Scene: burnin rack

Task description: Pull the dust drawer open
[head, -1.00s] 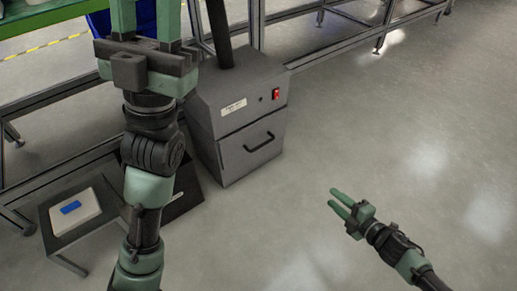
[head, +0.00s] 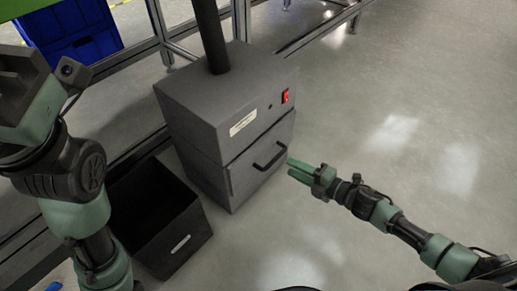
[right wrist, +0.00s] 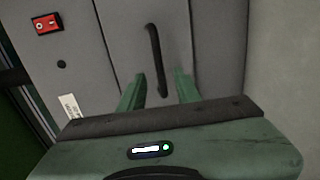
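The dust drawer (head: 236,177) is the lower front of a grey cabinet. It looks closed, with a black bar handle (head: 269,157) across its face. My right gripper (head: 290,167) is just to the right of the handle, with its green fingers pointing at it. In the right wrist view the fingers (right wrist: 158,88) are apart and the handle (right wrist: 157,60) lies between their directions, its lower end near the tips. I cannot tell whether they touch it. My left gripper (head: 15,85) is at the left edge, partly cut off, and its fingertips are hidden.
An open black bin (head: 185,245) stands left of the cabinet. A blue crate (head: 75,45) sits at the back left. The floor to the right is clear.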

